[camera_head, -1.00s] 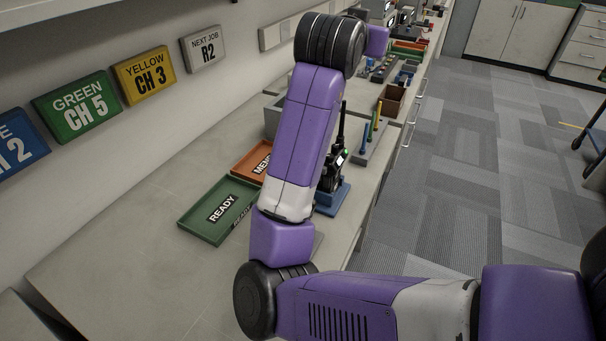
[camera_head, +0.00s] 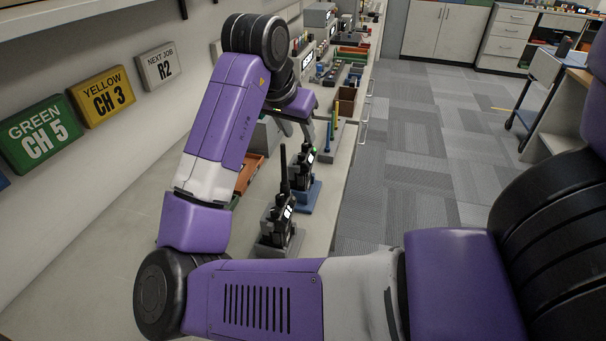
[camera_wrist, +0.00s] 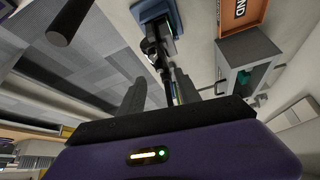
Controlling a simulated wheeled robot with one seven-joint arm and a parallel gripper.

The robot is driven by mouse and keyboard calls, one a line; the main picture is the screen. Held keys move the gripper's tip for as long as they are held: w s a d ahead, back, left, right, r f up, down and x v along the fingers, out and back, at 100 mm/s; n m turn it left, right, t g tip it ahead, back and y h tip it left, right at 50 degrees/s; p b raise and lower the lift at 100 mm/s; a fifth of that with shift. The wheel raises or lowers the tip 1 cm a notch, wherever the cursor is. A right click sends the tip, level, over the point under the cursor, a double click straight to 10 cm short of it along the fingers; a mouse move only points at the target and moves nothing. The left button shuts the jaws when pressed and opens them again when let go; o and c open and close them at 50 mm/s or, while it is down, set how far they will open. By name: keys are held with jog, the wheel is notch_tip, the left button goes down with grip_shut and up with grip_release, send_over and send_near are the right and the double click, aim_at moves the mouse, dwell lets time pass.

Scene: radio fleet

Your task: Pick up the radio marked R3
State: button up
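Two black handheld radios with antennas stand upright in the head view. The nearer radio (camera_head: 278,222) is in a grey cradle (camera_head: 280,247). The farther radio (camera_head: 303,172) is in a blue cradle (camera_head: 305,197). I cannot read a mark on either, so I cannot tell which is R3. My gripper (camera_head: 298,125) is beyond the farther radio, partly hidden by my arm. In the wrist view my gripper (camera_wrist: 158,88) has its fingers apart. A radio (camera_wrist: 154,45) in a blue cradle (camera_wrist: 152,10) shows past them, its antenna reaching between the fingers in the picture. Nothing appears gripped.
Pens stand in a holder (camera_head: 327,150) behind the radios. Wall signs include NEXT JOB R2 (camera_head: 161,67). The bench front (camera_head: 120,260) is bare. Carpet (camera_head: 420,150) lies right.

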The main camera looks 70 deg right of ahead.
aim_at(304, 144)
jog(key=shift+x, duration=2.35)
grip_shut()
